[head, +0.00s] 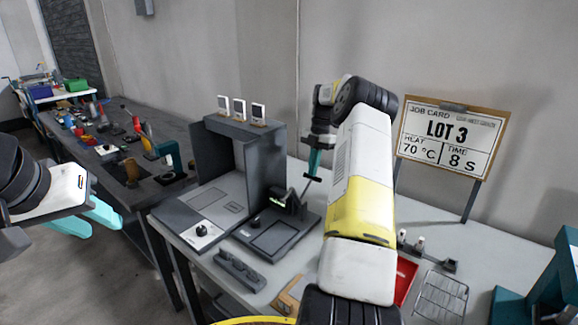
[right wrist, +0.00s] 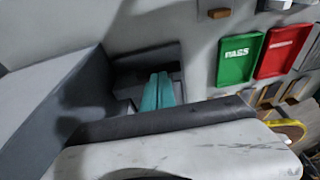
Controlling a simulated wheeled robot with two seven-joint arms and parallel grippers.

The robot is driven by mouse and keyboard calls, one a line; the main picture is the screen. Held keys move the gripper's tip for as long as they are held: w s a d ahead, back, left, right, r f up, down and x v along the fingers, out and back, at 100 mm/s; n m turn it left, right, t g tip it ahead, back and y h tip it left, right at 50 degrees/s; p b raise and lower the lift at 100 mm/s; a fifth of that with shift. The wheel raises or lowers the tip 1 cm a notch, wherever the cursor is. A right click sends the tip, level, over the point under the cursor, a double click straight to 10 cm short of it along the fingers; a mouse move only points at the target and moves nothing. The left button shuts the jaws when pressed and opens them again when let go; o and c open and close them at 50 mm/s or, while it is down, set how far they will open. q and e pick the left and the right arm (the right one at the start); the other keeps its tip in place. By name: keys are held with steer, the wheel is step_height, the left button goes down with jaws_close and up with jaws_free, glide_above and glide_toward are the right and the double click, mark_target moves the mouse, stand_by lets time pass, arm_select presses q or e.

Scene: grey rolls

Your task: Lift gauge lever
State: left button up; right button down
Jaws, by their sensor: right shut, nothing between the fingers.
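The gauge (head: 285,203) is a dark device with a small lit green display, standing on a dark base plate on the grey table. Its lever (head: 306,188) is a thin rod rising to the right, with a dark end near my right fingertips. My right gripper (head: 314,163) has its teal fingers pressed together, pointing down just above the lever's end. I cannot tell whether they touch it. The closed fingers also show in the right wrist view (right wrist: 158,92), where I cannot make out the lever. My left gripper (head: 95,214) is open and empty at the far left, away from the gauge.
A grey open-fronted booth (head: 240,150) stands left of the gauge. A job card (head: 450,137) stands at the back right. A green PASS tray (right wrist: 240,55) and a red tray (right wrist: 282,50) lie nearby. A wire rack (head: 440,297) sits front right. My right arm hides the table's middle.

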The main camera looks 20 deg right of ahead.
steer(key=shift+w+d+f, duration=0.35)
steer(key=shift+d+f, duration=0.2)
steer(key=shift+w+d+f, duration=0.3)
steer(key=shift+d+f, duration=0.2)
steer(key=shift+d, duration=0.05)
steer(key=shift+d+f, duration=0.1)
steer(key=v, duration=0.8)
